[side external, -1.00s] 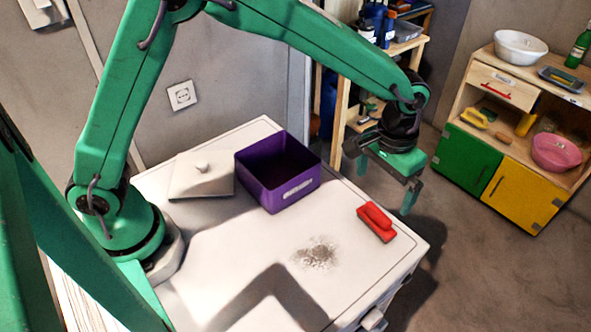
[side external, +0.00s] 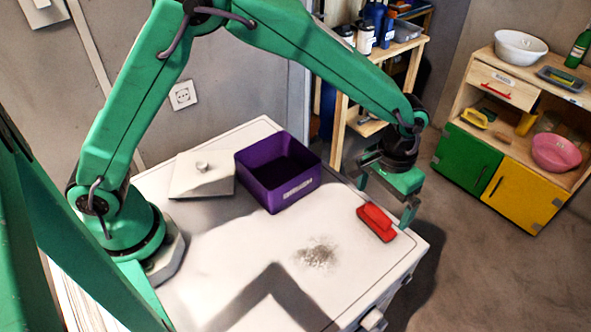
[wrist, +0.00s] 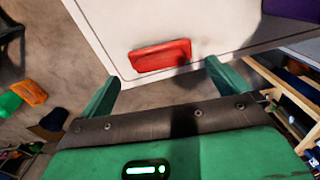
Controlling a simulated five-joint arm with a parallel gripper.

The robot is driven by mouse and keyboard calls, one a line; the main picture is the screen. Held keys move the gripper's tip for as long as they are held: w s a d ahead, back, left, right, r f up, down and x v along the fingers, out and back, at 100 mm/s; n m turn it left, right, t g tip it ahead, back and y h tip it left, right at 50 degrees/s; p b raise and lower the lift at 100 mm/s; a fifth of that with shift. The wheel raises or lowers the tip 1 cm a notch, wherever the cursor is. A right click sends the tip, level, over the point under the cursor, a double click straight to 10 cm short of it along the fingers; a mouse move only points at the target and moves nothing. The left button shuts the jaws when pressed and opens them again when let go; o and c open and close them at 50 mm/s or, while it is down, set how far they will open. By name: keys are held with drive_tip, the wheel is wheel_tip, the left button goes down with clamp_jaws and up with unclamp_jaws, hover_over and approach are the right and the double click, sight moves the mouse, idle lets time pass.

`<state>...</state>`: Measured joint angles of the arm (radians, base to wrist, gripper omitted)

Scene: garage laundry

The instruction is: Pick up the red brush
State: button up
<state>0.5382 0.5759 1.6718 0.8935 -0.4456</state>
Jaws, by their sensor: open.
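The red brush (side external: 376,222) lies on the white worktop (side external: 215,265) near its right corner. It also shows in the wrist view (wrist: 160,56), lying by the worktop's edge, ahead of the fingertips and between them from side to side. My gripper (side external: 386,198) is open and empty above and just behind the brush, at the worktop's far right edge. In the wrist view both fingers of my gripper (wrist: 163,76) are spread wide and do not appear to touch the brush. How high the fingertips are above the worktop is hard to tell.
A purple box (side external: 288,196) stands open on the worktop, with a pale lid (side external: 203,180) left of it. A patch of grey dust (side external: 316,255) lies left of the brush. A wooden shelf (side external: 412,60) stands behind. The front of the worktop is clear.

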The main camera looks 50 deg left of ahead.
sight(379, 212)
drive_tip(key=shift+f, duration=2.4)
drive_tip(key=c, duration=0.7)
